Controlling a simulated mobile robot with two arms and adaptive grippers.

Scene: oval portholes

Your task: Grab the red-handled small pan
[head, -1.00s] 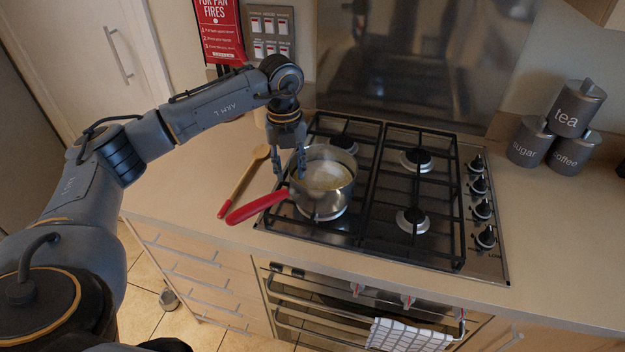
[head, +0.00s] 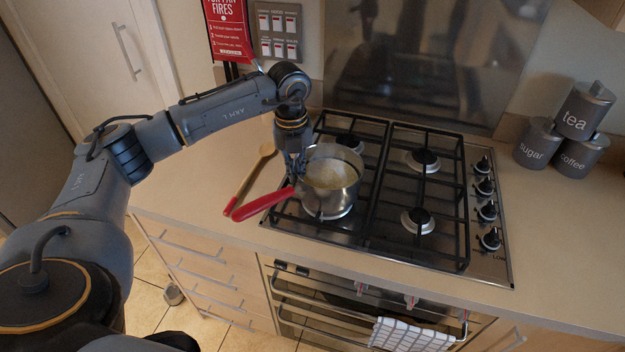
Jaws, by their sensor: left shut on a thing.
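The small steel pan (head: 333,192) with the red handle (head: 264,204) stands on the front left burner of the gas hob. Its handle points to the lower left, over the counter, and something pale lies inside it. My left gripper (head: 295,173) points down at the pan's left rim, near the base of the handle. It is shut on the pan there, with its fingertips partly lost against the pan wall. My right gripper is not in view.
A red-tipped wooden spoon (head: 250,182) lies on the counter left of the hob (head: 392,200). Tea, sugar and coffee canisters (head: 574,135) stand at the right. A checked towel (head: 411,335) hangs on the oven rail.

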